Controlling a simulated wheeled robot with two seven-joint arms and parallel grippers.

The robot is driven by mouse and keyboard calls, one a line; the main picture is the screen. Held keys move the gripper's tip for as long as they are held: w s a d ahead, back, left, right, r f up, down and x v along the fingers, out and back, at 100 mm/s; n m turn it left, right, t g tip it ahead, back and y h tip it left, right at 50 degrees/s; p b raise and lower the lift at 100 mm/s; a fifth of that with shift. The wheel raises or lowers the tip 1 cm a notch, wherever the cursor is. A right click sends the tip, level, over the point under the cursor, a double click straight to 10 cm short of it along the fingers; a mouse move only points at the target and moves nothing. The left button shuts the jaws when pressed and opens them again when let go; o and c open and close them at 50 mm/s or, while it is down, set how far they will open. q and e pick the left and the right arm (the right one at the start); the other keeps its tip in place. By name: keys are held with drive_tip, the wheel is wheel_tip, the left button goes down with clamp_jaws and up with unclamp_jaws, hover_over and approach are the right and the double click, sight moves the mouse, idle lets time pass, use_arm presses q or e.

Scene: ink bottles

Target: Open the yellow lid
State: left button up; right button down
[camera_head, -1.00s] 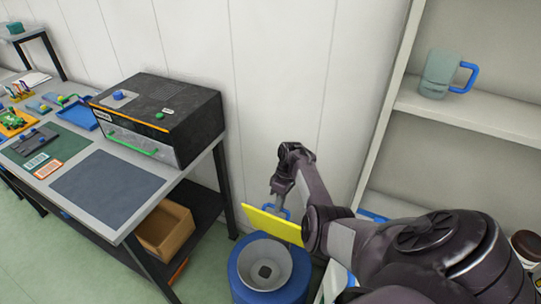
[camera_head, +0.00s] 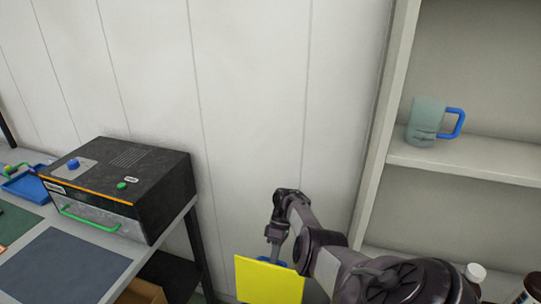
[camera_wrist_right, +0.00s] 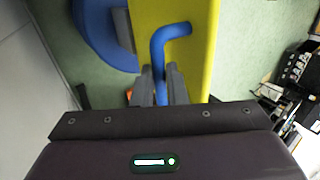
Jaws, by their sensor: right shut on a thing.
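The yellow lid (camera_head: 268,281) stands tilted up at the bottom of the head view, its flat face toward the camera. In the right wrist view the lid (camera_wrist_right: 200,45) fills the middle right, with a bent blue handle (camera_wrist_right: 170,33) on it. My right gripper (camera_wrist_right: 160,84) is shut on this blue handle; in the head view the gripper (camera_head: 278,256) is partly hidden behind the lid. My left gripper is not in view.
A black box (camera_head: 125,188) with a green handle stands on the table (camera_head: 165,235) at left. A shelf (camera_head: 470,160) on the right holds a mug (camera_head: 426,122) with a blue handle. Bottles stand at the lower right. The wall (camera_head: 250,100) is close behind my right arm.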

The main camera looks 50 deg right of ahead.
drive_tip(key=shift+s+a+f, duration=0.25)
drive_tip(key=shift+a+f, duration=0.1)
drive_tip(key=shift+f, duration=0.15)
drive_tip(key=c, duration=1.8)
unclamp_jaws()
drive_tip(key=o, duration=0.3)
drive_tip(key=shift+w+d, duration=0.25)
drive_tip(key=shift+o, duration=0.2)
drive_tip(key=shift+r, duration=0.1)
drive_tip(key=shift+r, duration=0.1)
drive_tip(key=b+v, duration=0.1)
drive_tip(key=v, duration=0.6)
drive_tip(key=shift+d+r+b, duration=0.15)
drive_tip(key=shift+d+b, duration=0.1)
drive_tip(key=shift+b, duration=0.05)
drive_tip(key=shift+w, duration=0.1)
